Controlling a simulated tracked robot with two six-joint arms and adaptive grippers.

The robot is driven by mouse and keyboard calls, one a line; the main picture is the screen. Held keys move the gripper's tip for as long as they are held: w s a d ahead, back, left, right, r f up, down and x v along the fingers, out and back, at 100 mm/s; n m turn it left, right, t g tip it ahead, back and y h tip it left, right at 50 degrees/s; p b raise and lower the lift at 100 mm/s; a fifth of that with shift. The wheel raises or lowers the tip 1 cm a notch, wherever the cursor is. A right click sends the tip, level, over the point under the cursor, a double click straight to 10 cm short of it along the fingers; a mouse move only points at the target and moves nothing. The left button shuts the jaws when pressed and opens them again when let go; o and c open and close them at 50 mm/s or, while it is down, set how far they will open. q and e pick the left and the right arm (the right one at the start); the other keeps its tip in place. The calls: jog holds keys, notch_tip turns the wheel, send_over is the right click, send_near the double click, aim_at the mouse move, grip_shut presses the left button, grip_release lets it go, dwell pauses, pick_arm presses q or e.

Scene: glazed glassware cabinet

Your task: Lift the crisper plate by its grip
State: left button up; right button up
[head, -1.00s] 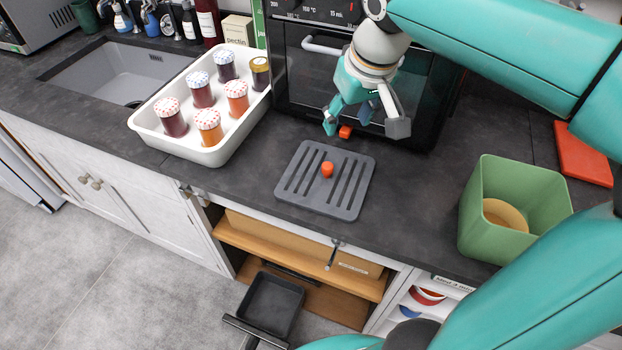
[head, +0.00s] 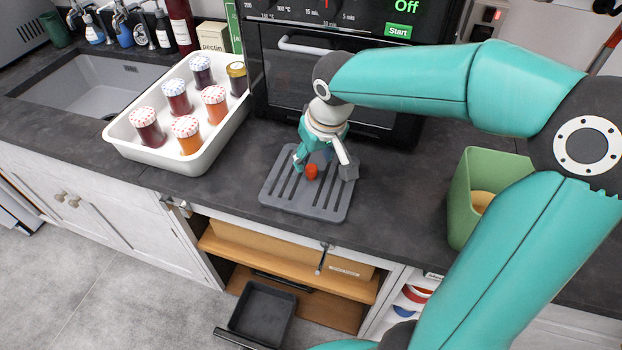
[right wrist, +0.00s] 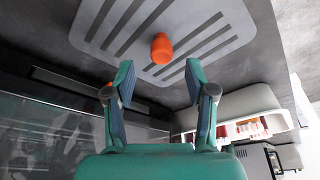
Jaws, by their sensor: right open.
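The crisper plate (head: 300,208) is a flat grey slotted plate lying on the dark worktop in front of the oven. Its grip, an orange-red knob (head: 312,171), stands up from its middle. My right gripper (head: 323,166) is open just above the plate, close by the knob on the oven side. In the right wrist view the knob (right wrist: 162,48) shows ahead of the two parted fingertips (right wrist: 160,68), roughly centred between them, with nothing held. The plate's far part is partly hidden by the gripper in the head view. My left gripper is not in view.
The oven (head: 300,75) stands close behind the plate. A white tray (head: 180,158) of lidded jars is to the left, and a green bin (head: 461,205) to the right. An opened compartment with wooden shelves (head: 290,257) lies below the worktop edge.

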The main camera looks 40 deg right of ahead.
aim_at(311, 167)
jog(key=x, duration=0.4)
jog(key=shift+s+a+f, duration=0.1)
jog(key=shift+f, duration=0.3)
jog(key=shift+r, duration=0.1)
grip_shut()
